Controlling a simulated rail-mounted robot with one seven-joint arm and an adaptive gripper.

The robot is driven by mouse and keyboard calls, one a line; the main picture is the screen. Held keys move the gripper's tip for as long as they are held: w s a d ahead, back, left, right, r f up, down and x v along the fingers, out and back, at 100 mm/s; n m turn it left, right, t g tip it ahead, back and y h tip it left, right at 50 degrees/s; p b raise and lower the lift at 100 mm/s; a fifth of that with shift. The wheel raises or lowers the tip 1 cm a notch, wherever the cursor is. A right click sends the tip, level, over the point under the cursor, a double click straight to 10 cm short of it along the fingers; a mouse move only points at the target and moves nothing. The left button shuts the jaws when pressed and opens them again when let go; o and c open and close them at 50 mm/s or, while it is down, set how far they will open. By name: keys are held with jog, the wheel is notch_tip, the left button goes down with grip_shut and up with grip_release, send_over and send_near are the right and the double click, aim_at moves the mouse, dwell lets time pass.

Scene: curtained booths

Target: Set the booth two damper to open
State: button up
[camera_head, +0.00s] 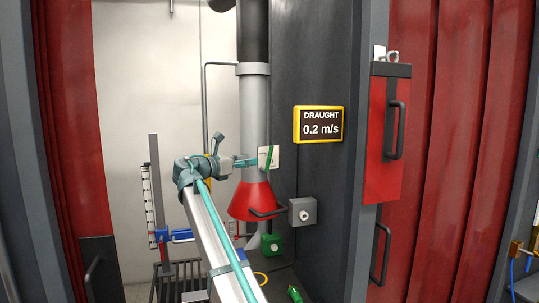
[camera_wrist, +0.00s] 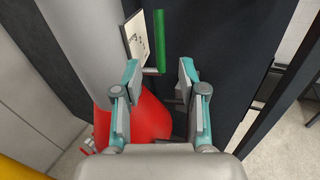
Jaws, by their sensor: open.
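The damper's green lever (camera_head: 269,159) stands beside a white plate (camera_head: 263,157) on the grey duct (camera_head: 255,103), above a red hood (camera_head: 252,200). In the wrist view the green lever (camera_wrist: 160,41) points upward, a little tilted, to the right of the marked plate (camera_wrist: 136,36). The plate's markings are too small to read. My gripper (camera_wrist: 159,74) is open and empty, with the lever just beyond and between its fingertips. In the head view my gripper (camera_head: 246,162) reaches the duct from the left and partly overlaps the plate area.
A yellow display (camera_head: 318,124) on the dark wall reads "DRAUGHT 0.2 m/s". A grey box with a round knob (camera_head: 302,211) and a green box (camera_head: 272,245) sit near the hood. Red curtains (camera_head: 455,150) flank the booth. A red panel (camera_head: 383,140) with a black handle is at right.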

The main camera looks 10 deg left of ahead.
aim_at(270, 156)
jog(key=p+x, duration=0.3)
jog(key=x, duration=0.8)
jog(key=shift+s, duration=0.1)
grip_shut()
